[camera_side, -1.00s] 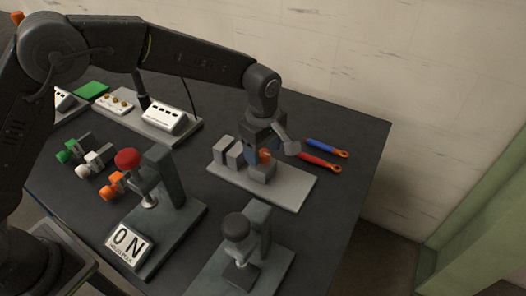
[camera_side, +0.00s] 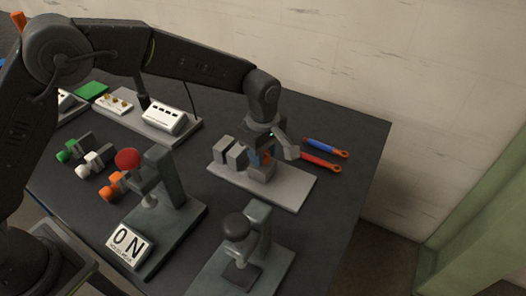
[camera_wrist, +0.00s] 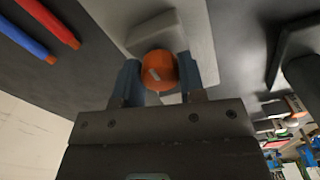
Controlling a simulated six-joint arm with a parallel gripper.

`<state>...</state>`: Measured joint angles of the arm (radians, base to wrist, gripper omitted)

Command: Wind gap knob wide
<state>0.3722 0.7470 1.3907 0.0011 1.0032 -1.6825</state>
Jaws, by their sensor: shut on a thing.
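The gap knob is an orange round knob (camera_wrist: 159,70) with a pale mark on its face. It sits on a grey block of the light grey fixture plate (camera_side: 291,190), which lies on the dark table. My gripper (camera_wrist: 158,80) is shut on the knob, with one blue finger at each side of it in the wrist view. In the side view my gripper (camera_side: 264,158) points down over the fixture and mostly hides the knob.
A blue-handled tool (camera_side: 322,147) and a red-handled tool (camera_side: 318,162) lie right of the fixture. A press with a red knob (camera_side: 128,159) and one with a dark knob (camera_side: 236,226) stand nearer the camera. The table's right end is clear.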

